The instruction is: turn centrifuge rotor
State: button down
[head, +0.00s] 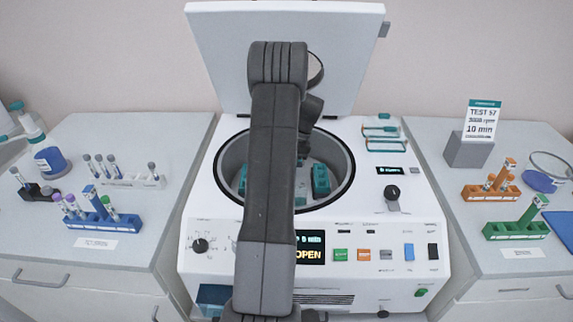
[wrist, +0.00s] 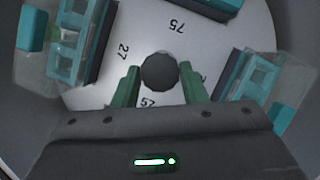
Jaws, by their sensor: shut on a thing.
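The centrifuge (head: 378,222) stands in the middle of the head view with its lid (head: 215,50) raised and its display reading OPEN. Inside the round bowl, the rotor (wrist: 140,35) shows as a pale disc with printed numbers, among them 27 and 75. Teal buckets (wrist: 85,40) sit around it, and one also shows in the head view (head: 321,180). My gripper (wrist: 160,78) is down in the bowl, shut on the dark round knob (wrist: 160,70) at the rotor's centre, one green finger on each side. In the head view my arm hides much of the bowl.
Left bench: a blue rack (head: 110,222) with tubes, a white rack (head: 130,181) and a blue-labelled jar (head: 50,162). The bowl rim (head: 347,190) surrounds my gripper.

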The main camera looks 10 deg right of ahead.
dwell(0.3)
jog(key=c, duration=0.9)
grip_release()
jog(key=shift+o, duration=0.2)
jog(key=shift+r, duration=0.1)
jog(key=b+v, duration=0.1)
jog(key=v, duration=0.6)
jog(key=shift+r, duration=0.15)
jog(key=shift+d, duration=0.1)
